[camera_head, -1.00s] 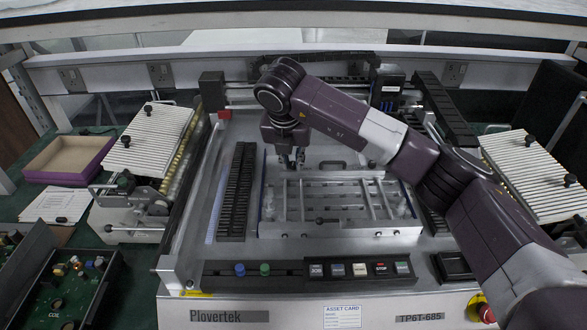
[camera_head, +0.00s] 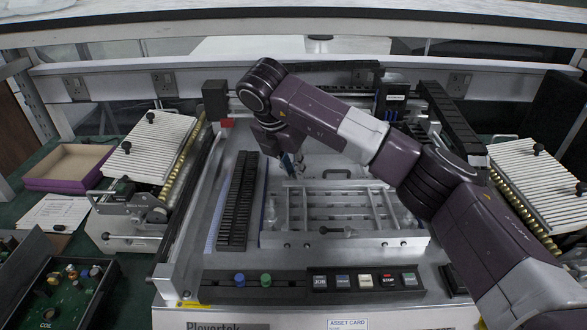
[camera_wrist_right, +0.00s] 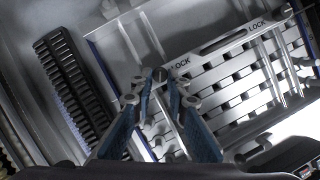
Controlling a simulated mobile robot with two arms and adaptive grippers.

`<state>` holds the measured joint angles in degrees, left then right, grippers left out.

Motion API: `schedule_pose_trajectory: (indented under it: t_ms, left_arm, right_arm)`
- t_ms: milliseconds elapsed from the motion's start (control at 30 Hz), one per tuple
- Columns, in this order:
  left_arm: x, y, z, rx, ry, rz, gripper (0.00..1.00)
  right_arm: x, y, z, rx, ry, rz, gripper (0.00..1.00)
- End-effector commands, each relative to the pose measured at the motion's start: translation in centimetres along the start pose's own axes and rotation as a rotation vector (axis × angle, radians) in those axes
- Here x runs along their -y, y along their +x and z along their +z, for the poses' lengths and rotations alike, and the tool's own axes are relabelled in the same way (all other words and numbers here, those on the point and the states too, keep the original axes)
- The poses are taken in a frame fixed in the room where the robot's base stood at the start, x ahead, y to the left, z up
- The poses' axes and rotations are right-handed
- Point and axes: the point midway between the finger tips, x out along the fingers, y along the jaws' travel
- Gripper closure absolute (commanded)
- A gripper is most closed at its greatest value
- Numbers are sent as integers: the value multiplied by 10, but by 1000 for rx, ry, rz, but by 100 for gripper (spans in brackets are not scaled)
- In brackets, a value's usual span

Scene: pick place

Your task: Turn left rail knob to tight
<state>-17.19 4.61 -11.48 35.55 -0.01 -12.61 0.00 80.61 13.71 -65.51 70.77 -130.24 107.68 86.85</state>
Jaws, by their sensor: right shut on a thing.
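My right gripper (camera_head: 287,167) reaches down to the back left corner of the metal rail fixture (camera_head: 345,241). In the right wrist view its blue-padded fingers (camera_wrist_right: 158,82) are shut on the small left rail knob (camera_wrist_right: 159,73), beside a "LOCK" mark. The fingers cover most of the knob, so its turn angle cannot be told. In the head view the knob is hidden by the gripper. A second "LOCK" mark stands at the other end of the same bar (camera_wrist_right: 225,42). My left gripper is not in view.
A black slotted rack (camera_head: 239,200) stands left of the fixture. A front panel (camera_head: 310,284) carries blue and green knobs and several buttons. Slatted units stand at left (camera_head: 155,146) and right (camera_head: 536,186). A purple-sided tray (camera_head: 68,165) lies far left.

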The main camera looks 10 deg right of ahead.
Motion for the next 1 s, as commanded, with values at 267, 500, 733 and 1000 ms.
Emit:
schedule_pose_trajectory:
  t_ms: [267, 500, 733, 1000]
  left_arm:
    - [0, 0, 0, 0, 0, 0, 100]
    - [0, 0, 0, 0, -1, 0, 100]
    - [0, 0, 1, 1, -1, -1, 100]
    - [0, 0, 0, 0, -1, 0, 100]
  right_arm:
    - [0, -1, 0, 1, -1, 2, 70]
    - [0, 0, 0, 0, -2, 1, 68]
    - [-1, -17, 1, 3, -2, 4, 68]
    - [-1, -76, 1, 4, -2, 4, 68]
